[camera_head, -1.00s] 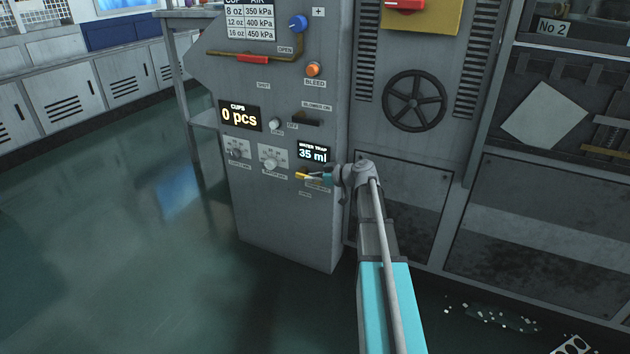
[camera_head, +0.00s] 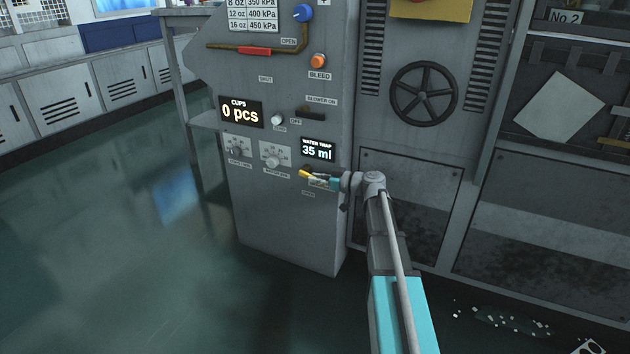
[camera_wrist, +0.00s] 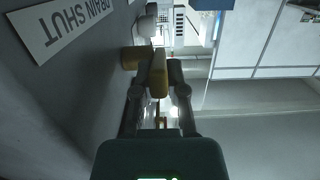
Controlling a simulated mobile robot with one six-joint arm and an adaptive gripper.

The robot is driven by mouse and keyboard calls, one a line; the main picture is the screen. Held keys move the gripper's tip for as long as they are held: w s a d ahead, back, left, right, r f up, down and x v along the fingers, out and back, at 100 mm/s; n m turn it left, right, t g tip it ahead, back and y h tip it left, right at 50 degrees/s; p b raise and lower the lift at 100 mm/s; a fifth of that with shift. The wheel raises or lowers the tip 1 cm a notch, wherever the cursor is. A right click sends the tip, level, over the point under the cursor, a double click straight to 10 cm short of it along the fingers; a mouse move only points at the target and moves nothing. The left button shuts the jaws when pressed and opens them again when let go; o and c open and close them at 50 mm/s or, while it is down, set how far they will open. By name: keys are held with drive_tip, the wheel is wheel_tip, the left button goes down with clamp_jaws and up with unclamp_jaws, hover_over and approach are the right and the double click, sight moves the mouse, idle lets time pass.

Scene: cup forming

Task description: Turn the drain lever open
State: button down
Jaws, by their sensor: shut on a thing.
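The drain lever has a yellow handle (camera_head: 305,174) and sits low on the grey machine panel, below the water trap display (camera_head: 318,150), which reads 35 ml. My gripper (camera_head: 318,179) reaches it from the right in the head view. In the wrist view the yellow handle (camera_wrist: 158,75) lies between the two dark fingertips of my gripper (camera_wrist: 157,88), which are shut on it. A white DRAIN SHUT label (camera_wrist: 70,30) is upside down at the upper left there. In the head view my gripper partly covers the labels around the lever.
The panel also carries two dials (camera_head: 275,155), a cups display (camera_head: 241,113) reading 0 pcs, a black blower handle (camera_head: 311,113) and an orange bleed knob (camera_head: 319,61). A black handwheel (camera_head: 424,94) is to the right. The floor (camera_head: 120,240) at the left is clear.

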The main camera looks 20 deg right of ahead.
drive_tip(key=shift+s, duration=0.15)
drive_tip(key=c, duration=0.7)
unclamp_jaws()
